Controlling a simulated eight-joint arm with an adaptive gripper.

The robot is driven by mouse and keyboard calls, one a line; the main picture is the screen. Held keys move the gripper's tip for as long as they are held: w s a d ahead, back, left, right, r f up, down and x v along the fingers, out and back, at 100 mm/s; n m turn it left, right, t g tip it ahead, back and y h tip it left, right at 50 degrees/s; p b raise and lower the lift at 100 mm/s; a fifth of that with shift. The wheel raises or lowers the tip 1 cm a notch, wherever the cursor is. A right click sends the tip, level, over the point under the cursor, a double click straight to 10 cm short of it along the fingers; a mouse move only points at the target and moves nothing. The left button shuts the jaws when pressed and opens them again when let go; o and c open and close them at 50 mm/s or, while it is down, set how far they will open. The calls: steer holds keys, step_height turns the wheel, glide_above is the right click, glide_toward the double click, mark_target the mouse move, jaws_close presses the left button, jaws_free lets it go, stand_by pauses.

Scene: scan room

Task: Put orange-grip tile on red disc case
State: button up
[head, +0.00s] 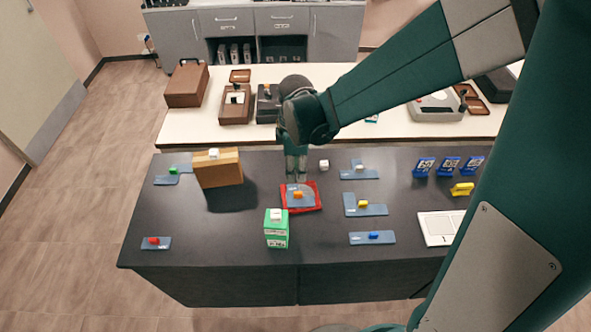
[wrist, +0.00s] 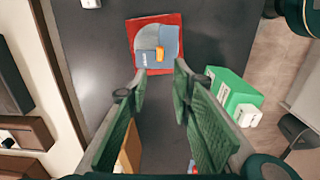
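The red disc case (head: 318,203) lies on the dark table, and its red border also shows in the wrist view (wrist: 130,36). A blue-grey tile with an orange grip (head: 298,195) lies on the case, inside its red border. The tile's grip also shows in the wrist view (wrist: 159,53). My gripper (head: 296,178) is above the far side of the case, pointing down. In the wrist view my gripper (wrist: 159,72) has its fingers apart, with nothing between them. The tile is apart from the fingers.
A green box (head: 277,231) with a white block on top stands just in front of the case. A cardboard box (head: 219,170) stands to the left. Tiles with green (head: 173,171), red (head: 154,241), yellow (head: 363,204) and blue (head: 374,237) grips lie around. A small white cube (head: 324,165) is nearby.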

stand_by(0.3)
steer(key=s+d+r+m+t, duration=0.3)
steer(key=s+d+r+m, duration=0.4)
steer(key=d+r+m, duration=0.2)
steer(key=s+d+r+m+t, duration=0.4)
steer(key=s+d+r+m, duration=0.4)
steer(key=d+r+m, duration=0.1)
steer(key=shift+d+r, duration=0.85)
steer(key=shift+d, duration=0.05)
steer(key=shift+f, duration=0.1)
